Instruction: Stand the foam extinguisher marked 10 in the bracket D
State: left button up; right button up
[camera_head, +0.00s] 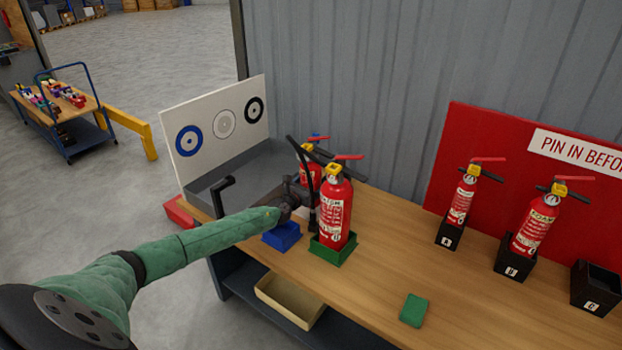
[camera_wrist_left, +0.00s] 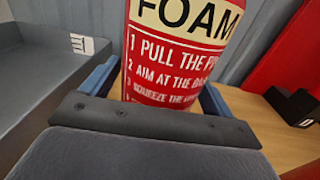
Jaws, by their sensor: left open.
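My left gripper (camera_head: 303,198) is open at the rear red extinguisher (camera_head: 312,172), beside the front one. In the left wrist view a red extinguisher (camera_wrist_left: 180,65) with a cream FOAM label stands close in front of the open jaws; no number is readable. A blue holder (camera_head: 282,237) sits below my gripper; whether the rear extinguisher stands in it is hidden. The front red extinguisher (camera_head: 336,212) stands upright in a green holder (camera_head: 333,252). I cannot make out a bracket lettered D. My right gripper is not in view.
On the right, two extinguishers (camera_head: 461,200) (camera_head: 535,225) stand in black lettered brackets, and another black bracket (camera_head: 597,287) is empty. A green block (camera_head: 413,310) lies on the table. A target board (camera_head: 222,125) stands at the back left.

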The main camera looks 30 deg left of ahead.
aim_at(311, 168)
pick_arm(q)
jog(key=c, duration=1.1)
jog(key=shift+w+a+r, duration=0.1)
jog(key=shift+r, duration=0.15)
jog(key=shift+c, duration=1.1)
jog(key=shift+r, duration=0.1)
jog(key=shift+r+p, duration=2.6)
jog(key=shift+r, duration=0.55)
jog(key=shift+f, duration=0.1)
